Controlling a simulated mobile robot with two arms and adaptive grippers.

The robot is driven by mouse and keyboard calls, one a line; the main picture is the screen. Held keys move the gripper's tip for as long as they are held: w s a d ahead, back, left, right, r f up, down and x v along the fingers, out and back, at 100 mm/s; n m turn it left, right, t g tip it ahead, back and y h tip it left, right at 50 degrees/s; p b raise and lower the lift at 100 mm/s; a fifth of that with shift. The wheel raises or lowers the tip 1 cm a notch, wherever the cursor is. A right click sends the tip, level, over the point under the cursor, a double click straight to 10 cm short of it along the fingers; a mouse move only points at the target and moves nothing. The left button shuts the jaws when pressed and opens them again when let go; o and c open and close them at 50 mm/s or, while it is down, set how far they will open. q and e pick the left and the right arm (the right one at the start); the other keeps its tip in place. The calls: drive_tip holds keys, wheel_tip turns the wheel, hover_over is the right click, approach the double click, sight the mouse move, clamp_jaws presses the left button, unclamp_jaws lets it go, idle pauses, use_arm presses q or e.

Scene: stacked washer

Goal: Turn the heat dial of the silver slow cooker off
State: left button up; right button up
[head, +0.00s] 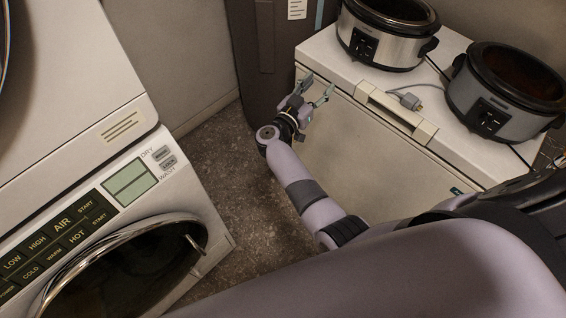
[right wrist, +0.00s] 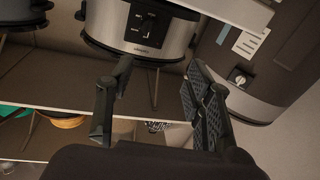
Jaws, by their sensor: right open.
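The silver slow cooker (head: 405,48) stands at the back left of the white cabinet top. Its black control panel (head: 363,43) with the heat dial faces forward; the dial's setting is too small to read. In the right wrist view the cooker (right wrist: 177,42) is at the top, with its black panel (right wrist: 145,25) partly cut off. My right gripper (head: 319,86) is open and empty, in front of the cabinet's left edge and apart from the cooker. Its two fingers show spread below the cooker in the wrist view (right wrist: 160,72). My left gripper is not in view.
A darker grey slow cooker (head: 505,90) stands to the right on the white cabinet (head: 385,150). A grey plug (head: 408,100) and cord lie near the cabinet's handle. A washer (head: 130,220) stands at left. A dark tall unit (head: 262,50) is behind my gripper.

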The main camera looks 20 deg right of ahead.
drive_tip(key=s+a+f+n+t+y+b, duration=0.1)
drive_tip(key=a+f+n+y, duration=0.2)
drive_tip(key=f, duration=0.5)
drive_tip(key=s+a+f+n+t+y+b, duration=0.1)
drive_tip(key=s+a+f+n+t+y, duration=0.1)
drive_tip(key=f+y, duration=0.3)
drive_tip(key=s+a+f+n+t+y+b, duration=0.1)
drive_tip(key=a+f+n, duration=0.4)
drive_tip(key=f, duration=0.7)
drive_tip(key=t+y, duration=0.1)
drive_tip(key=y, duration=0.1)
drive_tip(key=shift+s+f+y, duration=0.15)
drive_tip(key=shift+s+y, duration=0.25)
drive_tip(key=s+a+f+n+g+y, duration=0.1)
drive_tip(key=s+a+f+g+y, duration=0.15)
drive_tip(key=s+f, duration=0.7)
drive_tip(key=s+a+f+n+g+y, duration=0.15)
drive_tip(key=s+f+g, duration=0.25)
drive_tip(key=s+f, duration=0.6)
drive_tip(key=s+d+f+g, duration=0.1)
drive_tip(key=s+f+g, duration=0.1)
drive_tip(key=s, duration=0.6)
drive_tip(key=s+d+f+g, duration=0.2)
drive_tip(key=s+f+g, duration=0.1)
drive_tip(key=s, duration=0.6)
drive_tip(key=s+d+f+g, duration=0.2)
drive_tip(key=s, duration=0.7)
drive_tip(key=shift+s+f, duration=0.15)
